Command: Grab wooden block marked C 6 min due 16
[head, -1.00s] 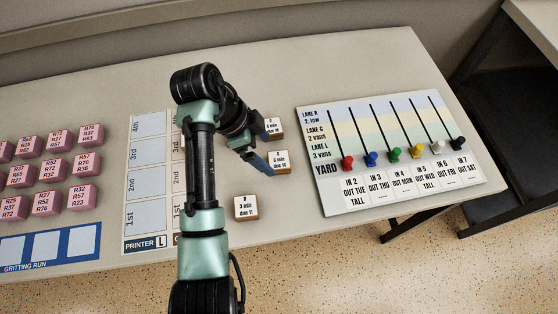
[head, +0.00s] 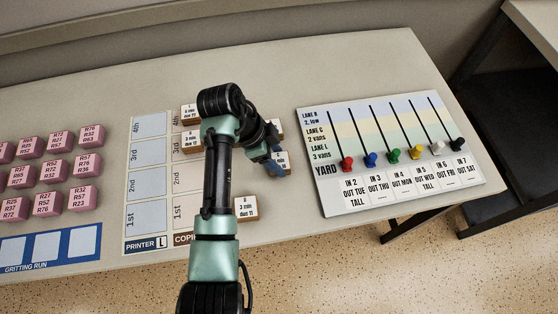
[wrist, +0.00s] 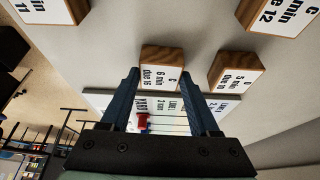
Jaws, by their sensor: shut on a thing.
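The wooden block marked C 6 min due 16 (wrist: 162,76) has a white label on top and brown sides. In the wrist view it sits between the two blue fingertips of my gripper (wrist: 161,84), which is shut on it. In the head view the block (head: 284,161) is just right of my gripper (head: 274,158), and the fingers partly cover it. I cannot tell whether it is touching the table or slightly raised.
A block marked 3 min due 11 (head: 246,207) lies nearer the front edge. Another block (wrist: 232,76) is close beside the held one in the wrist view. The yard board (head: 320,190) with coloured pegs stands to the right. Pink blocks (head: 60,139) lie far left.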

